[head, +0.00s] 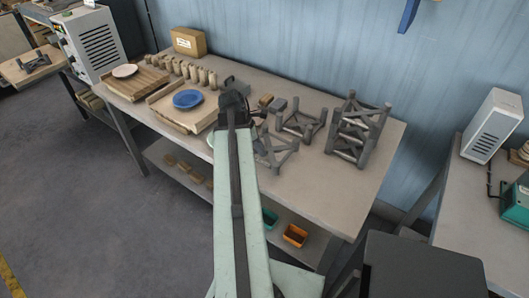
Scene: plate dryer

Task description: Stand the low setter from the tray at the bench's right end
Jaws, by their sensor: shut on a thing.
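My gripper (258,113) is at the far end of my pale green arm, over the front part of the bench. It is shut on a low grey setter (279,150), a frame of posts and crossed bars. The arm hides part of this setter, and the grip point is unclear. Another low grey setter (303,123) stands on the bench (335,198) just behind it. A taller grey setter (358,130) stands to the right. A tray (24,73) at the far left holds a dark low frame (36,62).
Left on the bench are a board with a blue plate (187,99), a slatted board with a pale plate (124,71), several small pots (190,71) and a box (188,41). The bench's front right surface is clear. A dark surface (420,265) is at lower right.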

